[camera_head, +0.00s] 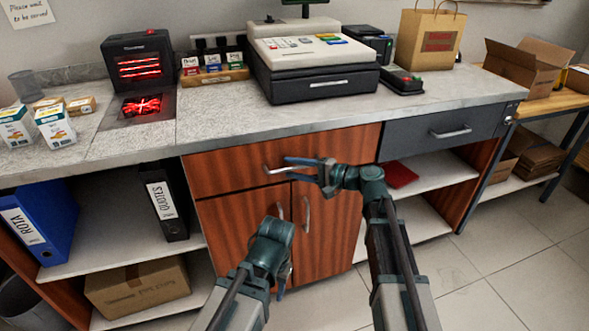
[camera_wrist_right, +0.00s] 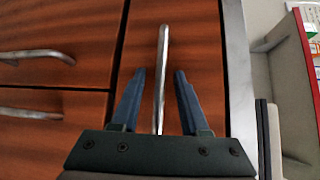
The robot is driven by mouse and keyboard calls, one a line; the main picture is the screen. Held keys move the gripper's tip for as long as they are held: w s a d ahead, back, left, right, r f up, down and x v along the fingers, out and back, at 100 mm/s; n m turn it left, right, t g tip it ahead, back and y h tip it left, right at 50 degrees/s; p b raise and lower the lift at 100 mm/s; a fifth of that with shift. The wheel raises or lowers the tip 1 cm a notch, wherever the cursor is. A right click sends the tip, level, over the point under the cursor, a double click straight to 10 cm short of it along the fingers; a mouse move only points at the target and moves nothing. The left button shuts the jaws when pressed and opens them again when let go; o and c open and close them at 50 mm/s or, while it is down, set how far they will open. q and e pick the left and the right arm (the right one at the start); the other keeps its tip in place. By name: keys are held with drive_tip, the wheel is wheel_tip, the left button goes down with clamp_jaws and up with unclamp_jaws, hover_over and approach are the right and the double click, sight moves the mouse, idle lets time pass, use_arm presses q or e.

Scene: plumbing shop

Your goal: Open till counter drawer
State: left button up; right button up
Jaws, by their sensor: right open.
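The wooden drawer front (camera_head: 225,172) sits under the counter top, below the till, and looks shut. Its metal bar handle (camera_head: 275,171) is partly covered by my right gripper (camera_head: 303,170). In the right wrist view the handle (camera_wrist_right: 162,60) runs between the two blue fingers of the right gripper (camera_wrist_right: 160,72). The fingers are open, with a gap on each side of the bar. My left gripper (camera_head: 283,281) is low, in front of the cupboard doors, mostly hidden behind its own wrist; its jaws do not show clearly.
Two wooden cupboard doors (camera_head: 325,235) with upright handles are below the drawer. A grey drawer (camera_head: 440,132) with its own handle is to the right. The till (camera_head: 310,75) stands on the counter above. Open shelves with binders flank the left; floor at right is clear.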

clamp_jaws()
idle(1.4)
